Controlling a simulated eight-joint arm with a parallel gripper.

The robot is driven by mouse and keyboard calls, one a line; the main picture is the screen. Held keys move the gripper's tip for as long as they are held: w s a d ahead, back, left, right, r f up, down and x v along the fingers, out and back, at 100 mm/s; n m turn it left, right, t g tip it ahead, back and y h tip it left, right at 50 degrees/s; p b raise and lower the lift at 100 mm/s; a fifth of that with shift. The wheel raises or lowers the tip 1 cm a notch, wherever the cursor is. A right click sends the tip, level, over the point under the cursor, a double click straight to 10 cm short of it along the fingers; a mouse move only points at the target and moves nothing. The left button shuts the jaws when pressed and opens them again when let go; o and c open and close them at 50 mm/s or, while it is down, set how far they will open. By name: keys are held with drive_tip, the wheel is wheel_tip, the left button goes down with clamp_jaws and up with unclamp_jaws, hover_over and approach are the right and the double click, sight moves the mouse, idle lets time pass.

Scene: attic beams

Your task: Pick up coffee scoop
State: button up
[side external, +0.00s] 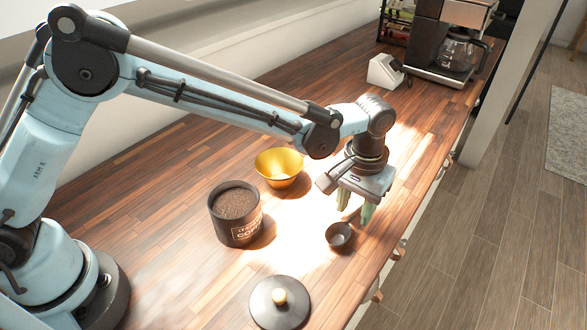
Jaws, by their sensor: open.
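The coffee scoop appears to be the small dark round cup (339,236) on the wooden counter in the side external view, near the counter's front edge. Its handle cannot be made out. My gripper (355,208) points down just above and behind the cup, with its pale green fingers apart and nothing between them. In the picture the fingertips lie a little above and to the right of the cup. I cannot tell exactly how high they are or whether one touches it.
A dark coffee canister (238,228) full of brown grounds stands to the left. A gold bowl (281,170) sits behind it. A dark lid with a light knob (268,311) lies in front. A coffee maker (452,50) and a white device (384,71) stand at the back.

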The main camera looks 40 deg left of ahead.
sight(354, 215)
drive_tip(key=shift+f, duration=0.65)
clamp_jaws()
drive_tip(key=shift+r, duration=0.15)
wheel_tip(354, 215, up, 4)
drive_tip(key=shift+s+r, duration=0.15)
drive_tip(key=s+d+r, duration=0.5)
drive_tip(key=s+r, duration=0.1)
drive_tip(key=s, duration=0.4)
drive_tip(key=shift+d+r, duration=0.2)
drive_tip(key=shift+r, duration=0.05)
